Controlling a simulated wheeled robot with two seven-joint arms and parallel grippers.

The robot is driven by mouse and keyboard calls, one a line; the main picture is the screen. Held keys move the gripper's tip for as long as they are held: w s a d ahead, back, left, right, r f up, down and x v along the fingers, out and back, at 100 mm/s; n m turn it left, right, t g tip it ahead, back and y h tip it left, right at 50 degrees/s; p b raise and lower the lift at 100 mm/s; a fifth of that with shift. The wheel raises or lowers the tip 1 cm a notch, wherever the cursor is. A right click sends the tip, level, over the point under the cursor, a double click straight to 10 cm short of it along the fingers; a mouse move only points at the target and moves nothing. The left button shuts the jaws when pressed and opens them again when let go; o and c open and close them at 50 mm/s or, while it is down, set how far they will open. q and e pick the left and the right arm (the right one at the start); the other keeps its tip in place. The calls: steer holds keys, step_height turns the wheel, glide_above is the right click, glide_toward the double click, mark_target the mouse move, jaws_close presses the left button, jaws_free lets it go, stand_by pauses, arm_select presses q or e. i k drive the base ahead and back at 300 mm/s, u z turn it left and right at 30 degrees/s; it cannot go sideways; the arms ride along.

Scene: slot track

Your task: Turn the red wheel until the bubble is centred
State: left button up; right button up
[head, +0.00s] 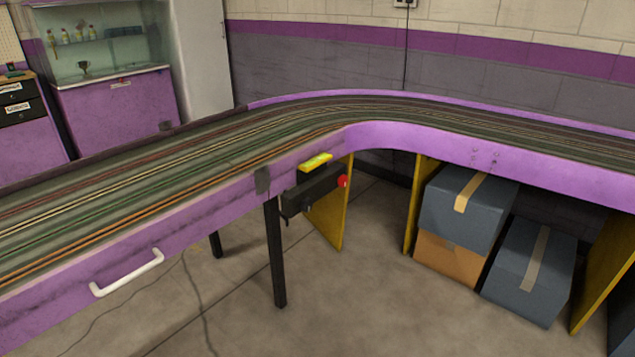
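The red wheel (343,181) is small in the head view. It sits at the right end of a dark box (314,190) fixed under the edge of the purple track table. The bubble is too small to make out. Neither of my grippers is in view.
The purple-edged slot track (190,207) curves from the left to the right. A white handle (127,272) sticks out of its front. A black leg (275,252) stands below. Blue boxes (531,271) sit under the right part. The floor (335,300) in front is clear.

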mark_target(343, 180)
steer(key=z, duration=0.25)
steer(key=i, duration=2.2)
steer(key=u, duration=0.65)
